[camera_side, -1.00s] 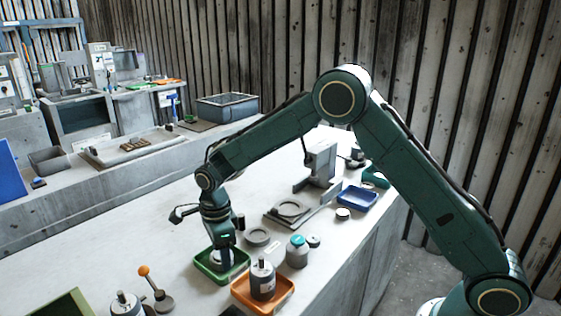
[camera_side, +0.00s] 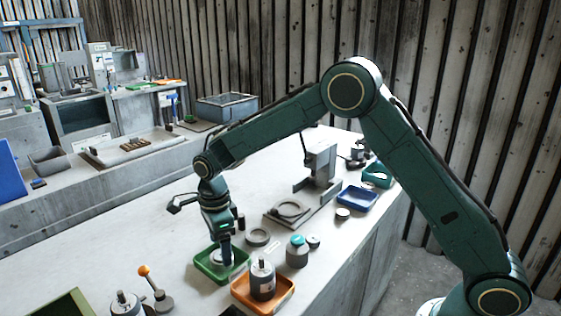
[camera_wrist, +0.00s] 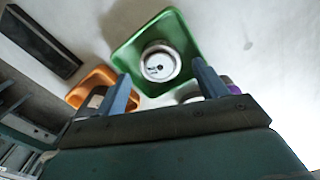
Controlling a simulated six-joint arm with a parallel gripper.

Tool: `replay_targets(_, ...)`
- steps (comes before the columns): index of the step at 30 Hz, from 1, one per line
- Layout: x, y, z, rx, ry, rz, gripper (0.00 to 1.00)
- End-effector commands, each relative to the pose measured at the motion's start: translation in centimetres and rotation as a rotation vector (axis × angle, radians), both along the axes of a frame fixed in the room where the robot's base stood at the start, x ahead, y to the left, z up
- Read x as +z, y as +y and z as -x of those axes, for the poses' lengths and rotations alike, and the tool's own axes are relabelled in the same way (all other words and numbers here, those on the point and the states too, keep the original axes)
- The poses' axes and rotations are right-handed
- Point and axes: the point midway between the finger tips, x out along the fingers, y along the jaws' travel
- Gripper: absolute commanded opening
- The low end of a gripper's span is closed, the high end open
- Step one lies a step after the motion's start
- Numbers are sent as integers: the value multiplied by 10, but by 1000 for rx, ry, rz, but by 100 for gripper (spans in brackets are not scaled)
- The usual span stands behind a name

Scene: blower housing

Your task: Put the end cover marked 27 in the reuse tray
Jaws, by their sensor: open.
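A pale round end cover (camera_wrist: 160,66) lies in the green tray (camera_wrist: 189,34) in the wrist view. Its marking is too small to read. In the side view the green tray (camera_side: 205,273) stands near the table's front edge, and the cover (camera_side: 216,257) shows partly beside my finger. My gripper (camera_wrist: 165,88) is open, with its fingers apart on either side of the view and the cover beyond them. In the side view my gripper (camera_side: 226,262) hangs over the tray. I cannot tell which tray is the reuse tray from any label.
An orange tray (camera_side: 241,303) with a motor-like part (camera_side: 263,279) stands close to the green tray. A grey ring (camera_side: 257,236), a teal-topped jar (camera_side: 297,251) and a blue tray (camera_side: 358,199) lie to the right. An orange-knobbed lever (camera_side: 150,282) stands to the left.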

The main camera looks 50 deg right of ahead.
Motion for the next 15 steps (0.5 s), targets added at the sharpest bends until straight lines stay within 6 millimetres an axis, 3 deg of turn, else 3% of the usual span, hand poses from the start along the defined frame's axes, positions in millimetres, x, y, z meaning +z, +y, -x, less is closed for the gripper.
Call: replay_targets(15, 80, 0, -1, 0, -4, -1, 72)
